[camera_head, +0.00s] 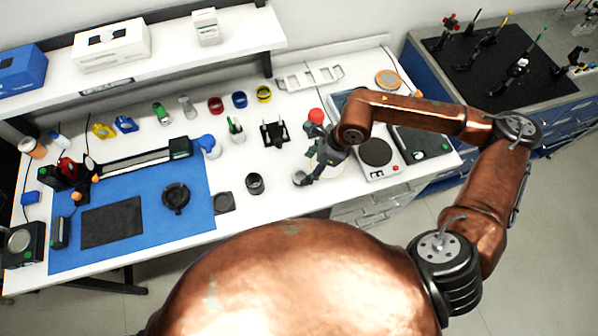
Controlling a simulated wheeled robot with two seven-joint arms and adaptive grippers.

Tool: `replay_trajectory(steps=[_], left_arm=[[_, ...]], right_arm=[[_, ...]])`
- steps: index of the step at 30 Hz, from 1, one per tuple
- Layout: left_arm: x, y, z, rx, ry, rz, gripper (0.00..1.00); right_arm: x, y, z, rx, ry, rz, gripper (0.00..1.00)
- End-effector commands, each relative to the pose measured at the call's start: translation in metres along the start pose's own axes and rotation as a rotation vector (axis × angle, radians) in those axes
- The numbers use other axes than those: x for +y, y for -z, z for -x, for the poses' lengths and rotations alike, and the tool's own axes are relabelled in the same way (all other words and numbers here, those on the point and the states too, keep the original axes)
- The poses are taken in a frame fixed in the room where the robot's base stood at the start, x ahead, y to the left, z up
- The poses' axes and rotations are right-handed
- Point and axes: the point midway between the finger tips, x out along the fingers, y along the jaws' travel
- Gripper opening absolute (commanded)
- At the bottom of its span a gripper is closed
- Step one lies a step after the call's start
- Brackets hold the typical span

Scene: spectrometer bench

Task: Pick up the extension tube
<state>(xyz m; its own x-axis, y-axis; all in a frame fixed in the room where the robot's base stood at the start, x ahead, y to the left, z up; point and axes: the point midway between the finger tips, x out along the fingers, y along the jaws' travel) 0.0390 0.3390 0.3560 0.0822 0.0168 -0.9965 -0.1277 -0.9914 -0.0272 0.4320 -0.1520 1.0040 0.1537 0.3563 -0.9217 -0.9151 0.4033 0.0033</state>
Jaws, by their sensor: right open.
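A short dark hollow cylinder (255,184), which looks most like the extension tube, stands upright on the white bench, right of the blue mat. My right gripper (303,178) is open, low over the bench to the right of this cylinder and apart from it. I cannot make out anything between its fingers. It partly hides a pale round item (327,154) behind it. My left gripper is not in view.
A black holder (274,134) and a red ball (316,115) are behind my right gripper. A scale (377,154) stands to its right. The blue mat (190,225) carries a long instrument and a black ring. A flat dark square (224,203) lies left of the cylinder.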

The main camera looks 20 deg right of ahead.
Motion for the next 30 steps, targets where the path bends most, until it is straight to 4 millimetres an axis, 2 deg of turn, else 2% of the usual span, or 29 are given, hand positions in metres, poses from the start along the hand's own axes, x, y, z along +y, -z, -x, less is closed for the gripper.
replay_trajectory(steps=[8,18,26,30], left_arm=[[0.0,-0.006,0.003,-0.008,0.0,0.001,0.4],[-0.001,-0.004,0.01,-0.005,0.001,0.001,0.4],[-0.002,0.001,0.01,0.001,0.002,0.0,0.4],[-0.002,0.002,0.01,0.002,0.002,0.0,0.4]], right_arm=[[0.0,0.004,-0.027,0.009,0.004,-0.002,0.61],[0.002,0.003,-0.071,0.007,0.002,-0.001,0.61],[0.002,0.003,-0.075,0.007,0.002,0.001,0.61],[0.002,0.003,-0.075,0.006,0.002,0.001,0.53]])
